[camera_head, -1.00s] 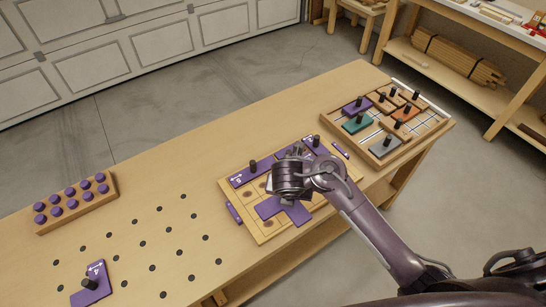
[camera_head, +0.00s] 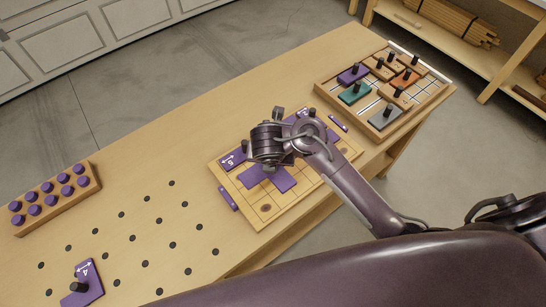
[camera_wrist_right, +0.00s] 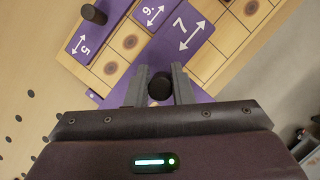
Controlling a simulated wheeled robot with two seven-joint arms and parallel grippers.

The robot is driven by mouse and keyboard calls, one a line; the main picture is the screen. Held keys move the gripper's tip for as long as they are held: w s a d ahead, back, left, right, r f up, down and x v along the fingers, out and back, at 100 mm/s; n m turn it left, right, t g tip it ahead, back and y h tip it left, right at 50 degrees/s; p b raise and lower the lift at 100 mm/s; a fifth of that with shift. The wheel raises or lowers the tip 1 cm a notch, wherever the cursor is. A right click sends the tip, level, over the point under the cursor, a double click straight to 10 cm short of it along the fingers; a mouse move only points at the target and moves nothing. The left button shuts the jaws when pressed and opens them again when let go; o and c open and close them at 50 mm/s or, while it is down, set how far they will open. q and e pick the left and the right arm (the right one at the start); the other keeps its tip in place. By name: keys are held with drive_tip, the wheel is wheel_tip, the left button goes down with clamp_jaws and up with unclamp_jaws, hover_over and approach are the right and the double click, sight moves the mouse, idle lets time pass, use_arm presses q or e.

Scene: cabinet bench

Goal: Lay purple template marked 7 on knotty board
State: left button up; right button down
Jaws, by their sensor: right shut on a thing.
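The purple template marked 7 (camera_wrist_right: 184,32) is an angular piece with a black knob (camera_wrist_right: 160,87). My right gripper (camera_wrist_right: 159,88) is shut on this knob. In the head view, the template (camera_head: 270,179) shows below my right gripper (camera_head: 268,160), over the middle of the knotty board (camera_head: 250,209). Whether it touches the board or hangs just above it, I cannot tell. Purple templates lie along the board's far side; one is marked 5 (camera_wrist_right: 83,42), and another (camera_wrist_right: 154,13) is beside the 7. My left gripper is not in view.
A purple template marked 4 (camera_head: 87,279) lies at the bench's near left, among peg holes. A rack of purple pegs (camera_head: 55,205) stands at left. A tray (camera_head: 324,93) of coloured knobbed pieces is right of the board. Small purple strips (camera_head: 228,199) lie at the board's edges.

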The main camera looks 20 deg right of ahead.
drive_tip(key=shift+s+r, duration=0.1)
drive_tip(key=shift+s, duration=0.05)
drive_tip(key=shift+f, duration=0.2)
wheel_tip(320, 180, down, 3)
drive_tip(key=shift+r+b, duration=0.1)
drive_tip(key=shift+b, duration=1.15)
wheel_tip(320, 180, down, 3)
drive_tip(key=shift+r+b, duration=0.2)
drive_tip(key=shift+b, duration=0.8)
drive_tip(key=shift+w+f+b, duration=0.2)
drive_tip(key=shift+f+b, duration=0.3)
drive_tip(key=shift+f, duration=0.15)
use_arm(q)
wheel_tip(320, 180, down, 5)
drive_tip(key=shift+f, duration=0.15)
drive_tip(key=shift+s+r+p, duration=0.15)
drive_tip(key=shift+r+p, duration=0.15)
drive_tip(key=shift+p, duration=0.05)
use_arm(e)
drive_tip(key=shift+d+r, duration=0.1)
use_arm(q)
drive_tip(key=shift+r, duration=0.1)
use_arm(e)
drive_tip(key=shift+f, duration=0.4)
drive_tip(key=shift+f, duration=0.35)
